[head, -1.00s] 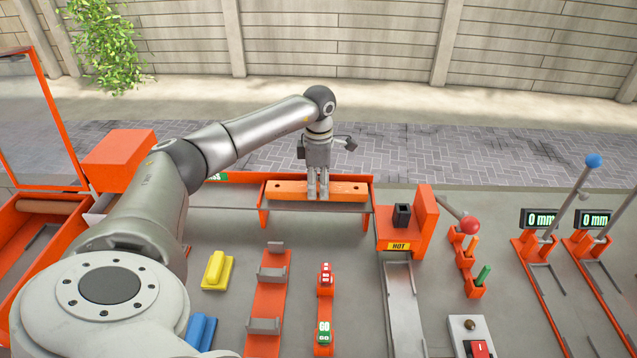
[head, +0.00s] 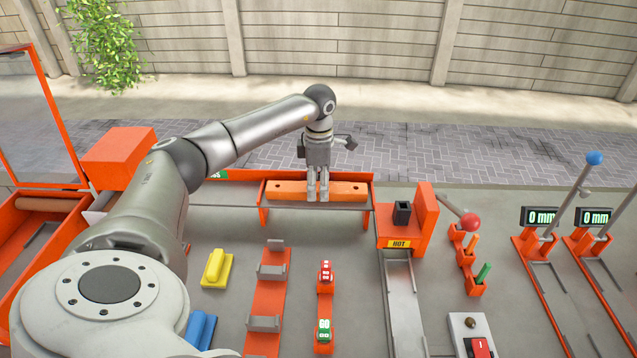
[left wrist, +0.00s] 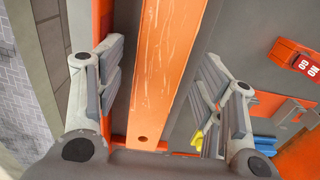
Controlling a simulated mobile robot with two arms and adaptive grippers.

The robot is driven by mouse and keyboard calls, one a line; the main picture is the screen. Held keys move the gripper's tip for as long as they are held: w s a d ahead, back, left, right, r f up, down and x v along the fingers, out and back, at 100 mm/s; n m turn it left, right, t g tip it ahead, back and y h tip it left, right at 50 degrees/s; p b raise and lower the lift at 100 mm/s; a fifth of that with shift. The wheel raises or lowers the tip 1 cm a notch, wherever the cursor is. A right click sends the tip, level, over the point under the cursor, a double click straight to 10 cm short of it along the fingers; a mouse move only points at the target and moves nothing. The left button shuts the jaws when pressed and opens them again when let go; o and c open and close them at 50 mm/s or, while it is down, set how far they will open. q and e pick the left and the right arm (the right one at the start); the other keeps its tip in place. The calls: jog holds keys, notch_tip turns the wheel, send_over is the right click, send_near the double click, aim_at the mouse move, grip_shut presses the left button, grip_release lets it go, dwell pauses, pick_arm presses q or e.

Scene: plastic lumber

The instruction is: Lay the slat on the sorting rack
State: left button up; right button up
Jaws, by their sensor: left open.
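The orange slat (head: 286,190) lies lengthwise on the raised orange and grey rack (head: 262,216) at the back of the bench. My left gripper (head: 318,196) points straight down over the slat's middle. In the left wrist view the slat (left wrist: 168,70) runs between the two open fingers (left wrist: 162,95), with a gap on each side. A hole shows near the slat's end. The fingers cover part of the slat in the head view. My right gripper is not in view.
A HOT station (head: 408,236) stands just right of the rack. A yellow block (head: 217,267), an orange holder (head: 268,292) and red and green GO blocks (head: 325,332) are in front. Lever gauges (head: 545,245) stand at the right. An orange box (head: 118,158) is at the left.

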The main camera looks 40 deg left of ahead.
pick_arm(q)
notch_tip(320, 180, up, 12)
jog(key=shift+f, duration=0.2)
jog(key=shift+d+f, duration=0.1)
dwell(0.5)
